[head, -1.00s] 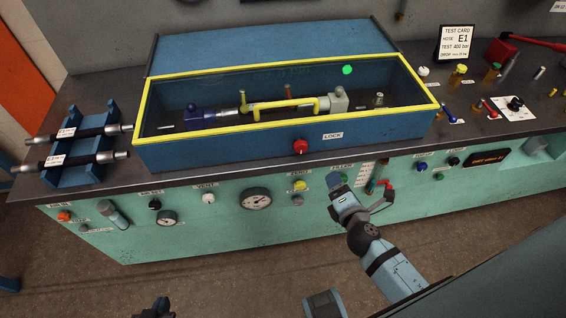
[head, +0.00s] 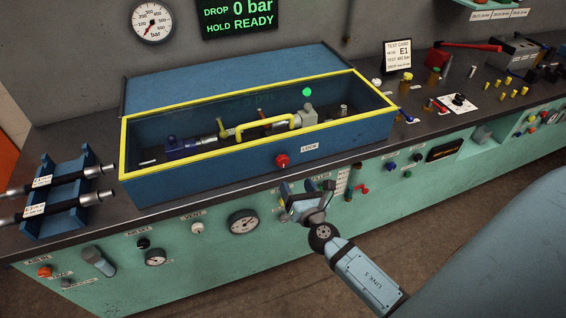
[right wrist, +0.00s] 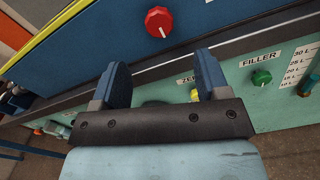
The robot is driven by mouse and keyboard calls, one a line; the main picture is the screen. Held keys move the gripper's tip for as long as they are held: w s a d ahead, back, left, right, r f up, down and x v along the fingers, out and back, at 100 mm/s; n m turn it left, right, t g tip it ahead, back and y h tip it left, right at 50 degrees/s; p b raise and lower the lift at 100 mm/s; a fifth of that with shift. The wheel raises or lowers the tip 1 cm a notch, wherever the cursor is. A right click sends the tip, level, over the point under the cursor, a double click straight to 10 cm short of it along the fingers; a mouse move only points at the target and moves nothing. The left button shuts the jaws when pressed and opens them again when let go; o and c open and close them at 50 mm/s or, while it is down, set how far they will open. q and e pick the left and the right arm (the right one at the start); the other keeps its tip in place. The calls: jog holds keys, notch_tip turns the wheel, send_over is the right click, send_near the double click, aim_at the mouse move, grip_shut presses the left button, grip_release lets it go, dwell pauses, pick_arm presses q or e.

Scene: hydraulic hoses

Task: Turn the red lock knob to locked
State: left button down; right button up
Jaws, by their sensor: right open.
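The red lock knob (head: 282,160) is on the front face of the blue test box (head: 215,176), just left of the LOCK label (head: 310,147). In the right wrist view the knob (right wrist: 159,21) shows a white pointer line that stands close to upright. My right gripper (head: 306,187) is open and empty, below and a little right of the knob, apart from it. In the right wrist view its two fingers (right wrist: 161,76) point toward the box, with the knob beyond and between their tips. My left gripper is not in view.
The yellow-framed lid (head: 262,126) covers the box, which holds a hose. A hose rack (head: 62,194) stands at the left. Below the counter edge, the green panel (head: 200,255) carries gauges and knobs, including a yellow knob (right wrist: 196,93) and a green FILLER knob (right wrist: 261,77).

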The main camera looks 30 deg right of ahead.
aim_at(284, 163)
jog(key=p+x, duration=0.1)
jog(key=x, duration=0.8)
jog(key=shift+w, duration=0.45)
jog(key=shift+c, duration=0.3)
jog(key=c, duration=0.9)
